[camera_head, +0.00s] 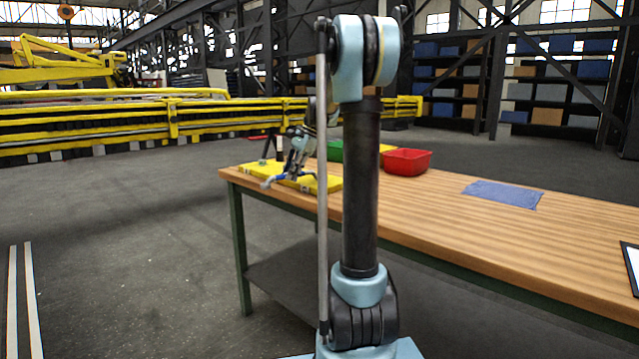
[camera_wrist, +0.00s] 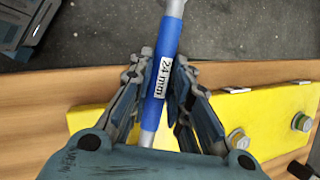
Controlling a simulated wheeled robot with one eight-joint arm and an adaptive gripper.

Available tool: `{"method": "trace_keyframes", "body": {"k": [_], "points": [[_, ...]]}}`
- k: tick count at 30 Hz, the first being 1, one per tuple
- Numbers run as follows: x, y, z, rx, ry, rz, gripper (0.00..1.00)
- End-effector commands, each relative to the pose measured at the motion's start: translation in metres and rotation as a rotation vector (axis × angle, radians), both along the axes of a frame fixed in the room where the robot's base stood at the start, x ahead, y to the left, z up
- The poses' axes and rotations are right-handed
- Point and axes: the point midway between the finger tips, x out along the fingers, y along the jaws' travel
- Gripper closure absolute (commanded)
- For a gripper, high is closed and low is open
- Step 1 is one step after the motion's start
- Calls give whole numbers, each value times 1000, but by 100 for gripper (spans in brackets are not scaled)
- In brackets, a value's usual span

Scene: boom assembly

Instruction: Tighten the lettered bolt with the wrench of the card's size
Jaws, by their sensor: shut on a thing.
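In the wrist view my gripper (camera_wrist: 158,85) is shut on a wrench (camera_wrist: 168,45) with a blue sleeve and a white label reading 24 mm. The wrench's far end runs out of the top of the picture. Below it lies a yellow plate (camera_wrist: 275,115) with bolts; one bolt (camera_wrist: 301,122) shows at the right, and another (camera_wrist: 238,138) is partly behind my gripper. No bolt letters are readable. In the head view my gripper (camera_head: 292,168) holds the wrench (camera_head: 270,182) over the yellow plate (camera_head: 325,184) at the bench's left end. No card is readable.
The wooden bench (camera_head: 440,212) carries a green bin (camera_head: 335,150), a red bin (camera_head: 406,161) and a blue cloth (camera_head: 503,194). A white dark-edged sheet (camera_head: 632,265) lies at the right edge, its content unreadable. The bench's middle is clear. A yellow boom (camera_head: 120,120) stands behind.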

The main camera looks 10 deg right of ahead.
Motion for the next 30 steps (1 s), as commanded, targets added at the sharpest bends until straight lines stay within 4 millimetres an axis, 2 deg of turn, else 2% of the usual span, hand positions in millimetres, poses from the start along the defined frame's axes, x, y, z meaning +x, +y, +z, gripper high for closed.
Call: {"method": "trace_keyframes", "body": {"k": [30], "points": [[8,3,0,0,1,-66,100]]}}
